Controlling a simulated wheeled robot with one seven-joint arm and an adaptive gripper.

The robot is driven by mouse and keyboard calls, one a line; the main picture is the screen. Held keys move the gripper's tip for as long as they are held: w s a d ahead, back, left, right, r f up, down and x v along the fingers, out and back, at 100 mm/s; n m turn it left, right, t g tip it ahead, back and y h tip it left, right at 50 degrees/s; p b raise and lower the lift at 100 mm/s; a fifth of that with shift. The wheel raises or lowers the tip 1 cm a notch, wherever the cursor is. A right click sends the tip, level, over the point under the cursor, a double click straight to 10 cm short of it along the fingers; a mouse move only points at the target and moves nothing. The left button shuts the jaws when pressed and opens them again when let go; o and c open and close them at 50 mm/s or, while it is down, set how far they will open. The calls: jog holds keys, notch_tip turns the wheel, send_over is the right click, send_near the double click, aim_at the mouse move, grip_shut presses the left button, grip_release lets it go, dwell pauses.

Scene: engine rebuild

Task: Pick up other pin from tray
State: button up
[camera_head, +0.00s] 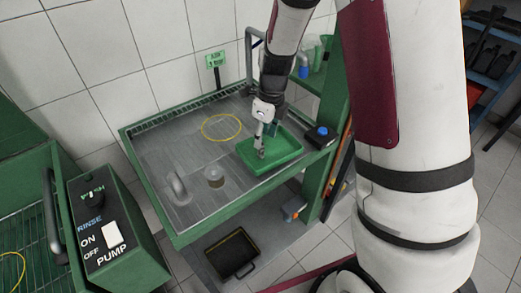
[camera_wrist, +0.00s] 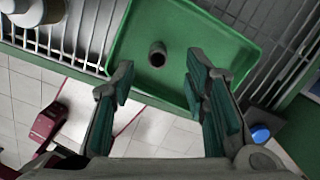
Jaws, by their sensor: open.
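The green tray (camera_head: 284,157) lies on the right part of the metal bench top. It also fills the upper middle of the wrist view (camera_wrist: 235,50). One short hollow pin (camera_wrist: 157,55) lies in the tray, beyond my fingertips and roughly between them. In the head view I cannot make the pin out behind my gripper. My gripper (camera_head: 261,144) points down over the tray. In the wrist view my gripper (camera_wrist: 158,82) is open, with its two green-padded fingers apart and nothing between them.
A dark box with a blue knob (camera_head: 322,133) stands right of the tray. A pump control box (camera_head: 103,225) is at the left front.

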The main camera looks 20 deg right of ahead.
aim_at(261, 149)
jog(key=shift+w+a+f, duration=0.15)
jog(key=shift+a+f, duration=0.05)
jog(key=shift+f, duration=1.45)
jog(key=shift+w+a+f, duration=0.1)
jog(key=shift+a+f, duration=0.05)
jog(key=shift+f, duration=1.45)
jog(key=shift+c, duration=0.6)
grip_shut()
